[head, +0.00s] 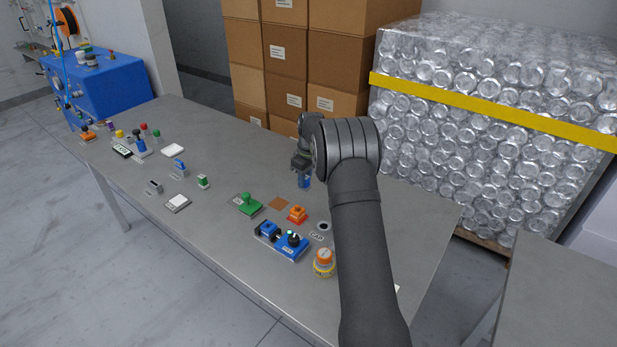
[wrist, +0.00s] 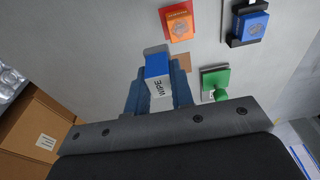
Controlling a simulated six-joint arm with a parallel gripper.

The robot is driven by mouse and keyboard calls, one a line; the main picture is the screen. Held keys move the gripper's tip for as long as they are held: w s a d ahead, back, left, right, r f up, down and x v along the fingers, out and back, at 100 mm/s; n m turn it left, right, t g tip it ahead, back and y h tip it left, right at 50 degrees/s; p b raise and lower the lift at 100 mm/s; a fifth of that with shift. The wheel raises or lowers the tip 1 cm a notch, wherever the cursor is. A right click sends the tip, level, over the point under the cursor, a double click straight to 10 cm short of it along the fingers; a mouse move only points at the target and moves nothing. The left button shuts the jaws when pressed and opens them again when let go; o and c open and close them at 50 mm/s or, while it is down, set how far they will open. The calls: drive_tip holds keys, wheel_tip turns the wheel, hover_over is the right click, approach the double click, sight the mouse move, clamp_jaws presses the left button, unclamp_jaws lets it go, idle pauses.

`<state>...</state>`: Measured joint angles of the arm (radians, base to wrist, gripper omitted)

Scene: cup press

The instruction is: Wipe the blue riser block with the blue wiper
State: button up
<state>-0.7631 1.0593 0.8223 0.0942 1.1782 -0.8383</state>
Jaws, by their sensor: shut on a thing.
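My gripper (head: 304,180) is over the far side of the table, right of its middle. Its fingers also show in the wrist view (wrist: 158,92), shut on the blue wiper (wrist: 157,64), a block with a white face lettered WIPE. In the head view only a bit of blue (head: 305,184) shows at the fingertips. I cannot tell whether the wiper touches the table. A low blue block (head: 292,254) with black parts stands nearer the camera. Other small blue pieces (head: 181,166) stand farther left. I cannot tell for sure which is the riser block.
A brown square (head: 278,204), a green stamp-like piece (head: 249,205), an orange-red block (head: 297,214) and an orange-topped round piece (head: 323,261) are close by. Cartons (head: 340,65) and a wrapped stack of clear jars (head: 440,140) stand behind the table. The table's left-front strip is bare.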

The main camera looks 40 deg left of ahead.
drive_tip(key=s+a+r, duration=0.1)
drive_tip(key=s, duration=1.5)
drive_tip(key=shift+w+f, duration=0.1)
drive_tip(key=shift+f, duration=3.35)
drive_tip(key=shift+a+f, duration=0.2)
drive_tip(key=shift+f, duration=0.05)
drive_tip(key=shift+a+f, duration=0.1)
drive_tip(key=shift+a, duration=0.75)
clamp_jaws()
drive_tip(key=shift+a+f, duration=0.2)
drive_tip(key=shift+a, duration=0.5)
drive_tip(key=shift+d+r, duration=0.1)
drive_tip(key=shift+d, duration=1.6)
drive_tip(key=shift+r, duration=0.15)
wheel_tip(320, 180, up, 8)
drive_tip(key=shift+w+d, duration=0.1)
